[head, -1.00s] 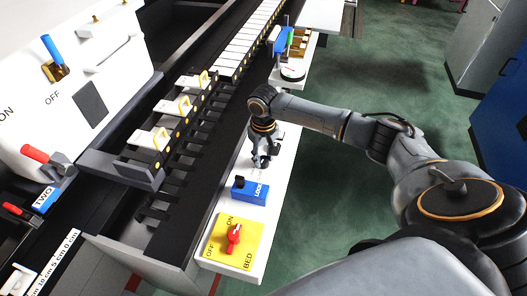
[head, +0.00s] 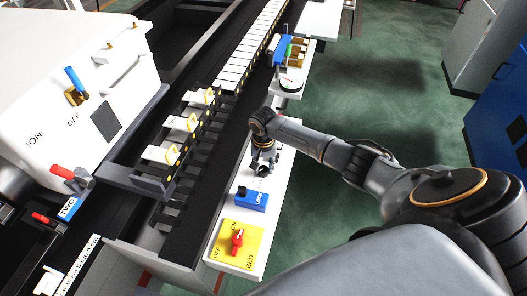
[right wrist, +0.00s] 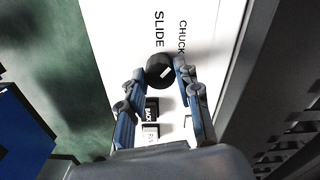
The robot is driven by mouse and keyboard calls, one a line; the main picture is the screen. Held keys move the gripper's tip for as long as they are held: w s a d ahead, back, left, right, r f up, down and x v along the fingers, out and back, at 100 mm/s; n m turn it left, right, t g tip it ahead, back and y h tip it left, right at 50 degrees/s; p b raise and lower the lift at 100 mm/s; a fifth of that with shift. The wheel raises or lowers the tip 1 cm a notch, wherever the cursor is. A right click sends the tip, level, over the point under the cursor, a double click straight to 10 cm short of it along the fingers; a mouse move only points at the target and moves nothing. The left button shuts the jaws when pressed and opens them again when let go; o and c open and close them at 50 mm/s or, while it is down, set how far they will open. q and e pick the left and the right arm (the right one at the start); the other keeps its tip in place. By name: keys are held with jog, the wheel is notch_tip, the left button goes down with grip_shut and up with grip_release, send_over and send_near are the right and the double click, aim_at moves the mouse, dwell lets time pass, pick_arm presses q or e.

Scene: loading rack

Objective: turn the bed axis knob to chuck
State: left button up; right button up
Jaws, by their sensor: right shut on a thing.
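The black round bed axis knob (right wrist: 158,71) sits on a white panel strip. The words SLIDE (right wrist: 159,30) and CHUCK (right wrist: 182,37) are printed beyond it. A short white mark on the knob slants up and right, toward the CHUCK side. My right gripper (right wrist: 160,72) has one finger on each side of the knob and is shut on it. In the head view the right gripper (head: 263,166) points down at the strip and mostly hides the knob. My left gripper is not in view.
Nearer on the same strip are a blue LOCK block (head: 251,199) and a yellow BED plate (head: 222,240) with a red switch (head: 237,240). A dark rail (head: 185,215) runs along the strip's left. Green floor is open at right.

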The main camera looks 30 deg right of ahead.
aim_at(264, 169)
dwell(0.4)
jog(key=o, duration=1.2)
jog(key=shift+c, duration=0.2)
jog(key=shift+r, duration=0.2)
notch_tip(264, 169, up, 12)
jog(key=shift+f, duration=0.25)
